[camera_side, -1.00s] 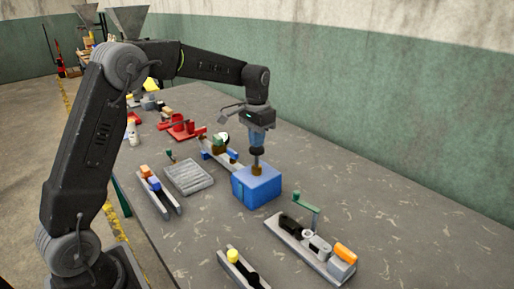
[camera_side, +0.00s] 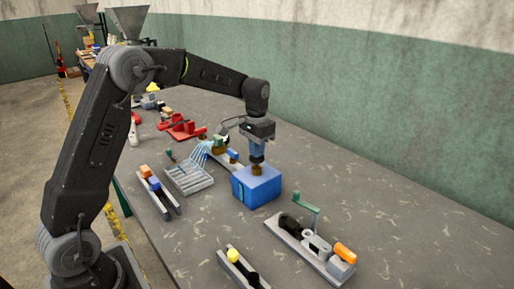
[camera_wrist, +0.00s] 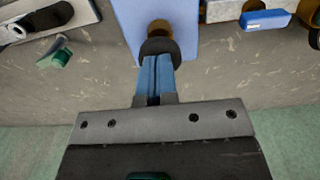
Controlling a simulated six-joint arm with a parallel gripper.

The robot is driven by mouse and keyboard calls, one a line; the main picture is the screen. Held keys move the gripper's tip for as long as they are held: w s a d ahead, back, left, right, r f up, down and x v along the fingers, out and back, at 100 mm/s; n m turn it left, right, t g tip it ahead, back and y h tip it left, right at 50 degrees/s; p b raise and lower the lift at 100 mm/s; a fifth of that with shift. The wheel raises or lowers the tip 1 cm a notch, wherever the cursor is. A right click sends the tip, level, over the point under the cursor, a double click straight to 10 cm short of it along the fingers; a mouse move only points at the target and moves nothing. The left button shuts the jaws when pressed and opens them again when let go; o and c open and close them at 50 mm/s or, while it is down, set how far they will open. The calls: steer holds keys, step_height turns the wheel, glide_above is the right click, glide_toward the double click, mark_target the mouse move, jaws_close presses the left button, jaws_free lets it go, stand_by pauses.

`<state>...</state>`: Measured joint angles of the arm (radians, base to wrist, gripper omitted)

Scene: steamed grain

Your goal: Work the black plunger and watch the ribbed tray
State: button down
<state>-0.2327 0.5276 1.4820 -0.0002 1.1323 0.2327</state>
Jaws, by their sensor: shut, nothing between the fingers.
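The blue box (camera_side: 257,188) stands on the bench, with a brass collar (camera_side: 257,170) on top. My gripper (camera_side: 256,157) is directly above the collar, fingers pointing down. In the wrist view, my blue fingers (camera_wrist: 156,62) are shut together with nothing between them, and their tips meet the black plunger (camera_wrist: 160,46). The plunger sits close to the brass collar and is down low over the box (camera_wrist: 130,22). The ribbed tray (camera_side: 190,181) is grey and lies left of the box. Several thin pale-blue streams arc down onto it from its upper right.
Left of the tray is a grey rail (camera_side: 158,197) with orange and blue blocks. A fixture with a green handle (camera_side: 306,203) and orange cylinder (camera_side: 345,252) stands front right. Red parts (camera_side: 182,128) lie farther back. The right side of the bench is clear.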

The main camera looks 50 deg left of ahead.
steer(key=shift+r, duration=3.5)
step_height(320, 180, up, 4)
steer(key=shift+f, duration=3.05)
steer(key=shift+f, duration=0.1)
steer(key=shift+f, duration=2.7)
steer(key=shift+r, duration=3.85)
